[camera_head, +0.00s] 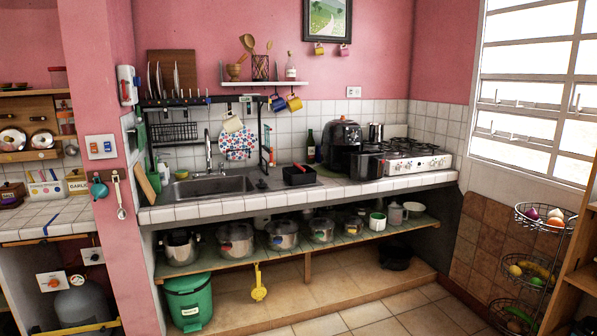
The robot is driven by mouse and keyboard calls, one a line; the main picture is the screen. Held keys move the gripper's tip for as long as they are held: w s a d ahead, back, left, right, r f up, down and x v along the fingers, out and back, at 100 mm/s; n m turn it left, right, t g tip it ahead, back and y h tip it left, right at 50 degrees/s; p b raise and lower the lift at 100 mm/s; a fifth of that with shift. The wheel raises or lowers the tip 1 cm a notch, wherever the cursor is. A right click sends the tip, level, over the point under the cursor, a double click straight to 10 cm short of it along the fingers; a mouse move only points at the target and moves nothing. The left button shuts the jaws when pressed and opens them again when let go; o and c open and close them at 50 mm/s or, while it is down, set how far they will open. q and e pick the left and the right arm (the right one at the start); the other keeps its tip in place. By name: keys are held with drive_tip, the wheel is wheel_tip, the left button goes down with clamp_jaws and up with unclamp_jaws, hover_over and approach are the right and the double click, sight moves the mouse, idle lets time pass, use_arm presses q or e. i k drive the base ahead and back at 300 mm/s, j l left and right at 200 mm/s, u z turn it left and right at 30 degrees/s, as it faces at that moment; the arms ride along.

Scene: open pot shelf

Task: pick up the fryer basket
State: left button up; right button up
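A black air fryer (337,143) stands on the white tiled counter, right of the sink and left of the stove. The fryer basket (368,166), a dark boxy drawer, shows at its front right, with a part like a handle pointing toward the stove. I cannot tell whether the basket is fully in the fryer or partly out. Neither of my grippers is in view.
A black open container (299,176) sits on the counter left of the fryer. A green bottle (310,146) stands behind it. The white stove (414,158) is close on the right. Pots line the shelf (350,233) below; a green bin (188,302) stands lower left. The floor (390,318) in front is clear.

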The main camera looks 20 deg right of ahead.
sight(299, 173)
drive_tip(key=i+l, duration=0.15)
drive_tip(key=i, duration=0.55)
drive_tip(key=i+l, duration=0.1)
drive_tip(key=i, duration=0.6)
drive_tip(key=i+l+z, duration=0.1)
drive_tip(key=i, duration=0.55)
